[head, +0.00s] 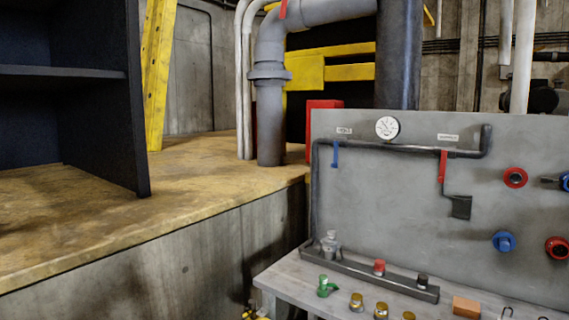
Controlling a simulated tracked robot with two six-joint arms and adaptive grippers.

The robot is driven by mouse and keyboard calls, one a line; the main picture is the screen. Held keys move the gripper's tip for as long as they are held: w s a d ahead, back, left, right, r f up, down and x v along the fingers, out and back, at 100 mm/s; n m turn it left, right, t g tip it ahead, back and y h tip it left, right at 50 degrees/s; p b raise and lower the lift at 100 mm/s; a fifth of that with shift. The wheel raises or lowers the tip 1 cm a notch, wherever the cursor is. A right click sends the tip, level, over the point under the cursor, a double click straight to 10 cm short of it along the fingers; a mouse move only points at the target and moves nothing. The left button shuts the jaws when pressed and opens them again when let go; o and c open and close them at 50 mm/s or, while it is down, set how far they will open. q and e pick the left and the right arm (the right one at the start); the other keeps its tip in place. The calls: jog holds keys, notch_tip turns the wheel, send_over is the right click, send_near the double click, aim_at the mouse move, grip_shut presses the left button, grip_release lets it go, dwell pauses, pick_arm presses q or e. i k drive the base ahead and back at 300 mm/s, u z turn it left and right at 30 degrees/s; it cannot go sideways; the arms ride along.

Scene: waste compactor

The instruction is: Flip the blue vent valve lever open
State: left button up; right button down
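The blue vent valve lever (335,153) is a short blue strip on the dark pipe at the left of the grey panel (395,210). It hangs straight down from the pipe's horizontal run, left of the round gauge (387,128). A small label (344,130) sits just above it. A red lever (443,165) also hangs down from the same pipe, further right. Nothing touches the blue lever. Neither of my grippers can be made out in the head view.
A bench (295,285) below the panel carries a dark tray, a green fitting (326,287), several brass fittings and an orange-brown block (466,307). Red and blue round knobs (503,241) stick out at the panel's right. A concrete ledge (200,250) lies to the left.

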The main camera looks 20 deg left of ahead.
aim_at(334, 165)
jog(key=u, duration=0.5)
jog(key=i, duration=0.95)
jog(key=u, duration=0.75)
jog(key=i, duration=0.35)
jog(key=z, duration=0.2)
jog(key=k, duration=0.9)
jog(key=u, duration=0.15)
jog(key=i, duration=0.9)
jog(key=z, duration=0.05)
